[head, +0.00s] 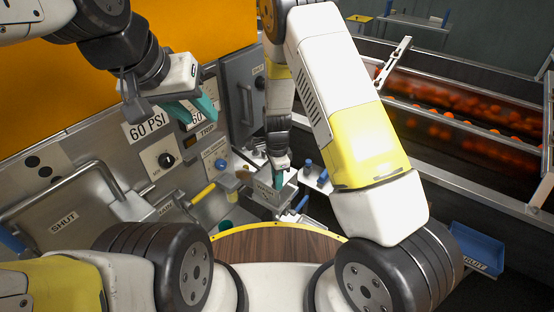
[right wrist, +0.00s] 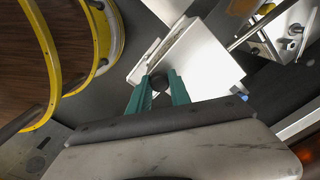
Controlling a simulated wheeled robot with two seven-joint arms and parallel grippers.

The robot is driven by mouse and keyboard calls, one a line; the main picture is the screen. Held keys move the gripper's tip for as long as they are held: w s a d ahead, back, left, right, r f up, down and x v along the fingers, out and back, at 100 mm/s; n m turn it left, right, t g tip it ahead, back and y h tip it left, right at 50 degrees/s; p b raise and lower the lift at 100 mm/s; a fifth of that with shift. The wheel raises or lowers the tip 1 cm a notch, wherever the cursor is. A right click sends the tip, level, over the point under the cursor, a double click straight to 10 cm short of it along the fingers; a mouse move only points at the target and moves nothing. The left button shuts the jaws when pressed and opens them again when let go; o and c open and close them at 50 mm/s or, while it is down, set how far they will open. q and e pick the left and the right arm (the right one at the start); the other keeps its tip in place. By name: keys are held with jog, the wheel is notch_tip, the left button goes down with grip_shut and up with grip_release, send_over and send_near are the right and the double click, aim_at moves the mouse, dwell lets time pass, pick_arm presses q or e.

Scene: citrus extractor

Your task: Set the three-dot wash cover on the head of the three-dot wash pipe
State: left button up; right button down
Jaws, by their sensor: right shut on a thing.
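My right gripper (head: 279,174) reaches down beyond the round wooden top. It is shut on the dark knob (right wrist: 158,80) of a box-shaped cover with a pale grey face (head: 270,193). In the right wrist view the cover (right wrist: 205,62) looks white and tilted, with the knob between the green fingertips (right wrist: 158,92). No dot marks can be made out on the cover. The three-dot wash pipe cannot be told apart from the small fittings around it. My left gripper (head: 192,108) hangs in front of the panel, its green fingers seen from behind; their gap is unclear.
A metal panel (head: 120,170) with three black dots, a dial and a bar handle stands at left. Blue-topped fittings (head: 308,164) stand close to the cover. A yellow handle (head: 203,193) sticks out nearby. A blue bin (head: 476,246) is at right.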

jog(key=shift+f, duration=0.4)
jog(key=c, duration=1.1)
grip_release()
notch_tip(320, 180, up, 8)
jog(key=shift+f, duration=0.15)
